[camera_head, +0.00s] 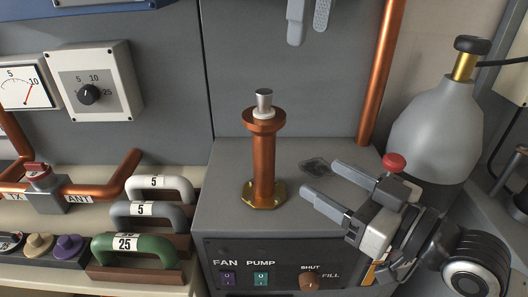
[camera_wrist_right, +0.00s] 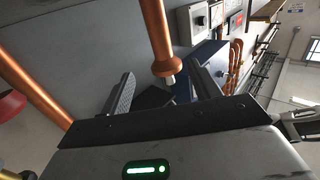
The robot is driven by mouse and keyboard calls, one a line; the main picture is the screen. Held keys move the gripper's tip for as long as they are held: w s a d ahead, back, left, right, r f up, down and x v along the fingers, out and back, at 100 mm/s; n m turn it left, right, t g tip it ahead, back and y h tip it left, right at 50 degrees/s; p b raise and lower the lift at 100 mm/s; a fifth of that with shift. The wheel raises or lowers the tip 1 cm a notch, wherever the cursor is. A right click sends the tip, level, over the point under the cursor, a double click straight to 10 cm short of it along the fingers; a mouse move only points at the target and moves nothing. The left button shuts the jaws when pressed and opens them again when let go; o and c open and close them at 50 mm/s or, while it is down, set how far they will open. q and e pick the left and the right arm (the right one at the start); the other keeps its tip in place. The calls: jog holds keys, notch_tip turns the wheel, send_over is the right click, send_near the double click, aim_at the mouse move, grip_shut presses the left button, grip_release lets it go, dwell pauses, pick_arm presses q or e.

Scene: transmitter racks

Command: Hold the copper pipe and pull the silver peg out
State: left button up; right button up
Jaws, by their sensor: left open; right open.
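The copper pipe (camera_head: 264,160) stands upright on a brass base on the grey cabinet, with a wide collar at its top. The silver peg (camera_head: 264,98) sticks up from a pale ring in the pipe's top. My left gripper (camera_head: 309,22) hangs above and behind, its two fingers apart and empty at the top edge. My right gripper (camera_head: 320,178) is open and empty to the right of the pipe, its fingers pointing towards it without touching. In the right wrist view the copper pipe (camera_wrist_right: 157,35) and the peg (camera_wrist_right: 170,79) appear between the open fingers (camera_wrist_right: 162,84).
A grey cylinder (camera_head: 430,125) with a black knob stands at the right. A thick copper tube (camera_head: 382,75) rises behind the cabinet (camera_head: 228,215). Handled blocks (camera_head: 135,245) and an antenna valve (camera_head: 40,178) lie at the left. Cabinet top is clear around the pipe's base.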

aim_at(257, 135)
pick_arm(q)
jog(key=shift+n+t+y, duration=0.5)
jog(key=shift+n+y, duration=0.2)
jog(key=shift+n, duration=0.2)
jog(key=a+r, duration=0.2)
jog(key=r, duration=0.2)
jog(key=shift+a+r, duration=0.35)
jog(key=shift+a, duration=0.05)
pick_arm(e)
jog(key=x, duration=0.5)
jog(key=r+x, duration=0.1)
jog(key=x, duration=1)
jog(key=shift+a+r, duration=0.15)
jog(key=shift+a, duration=0.05)
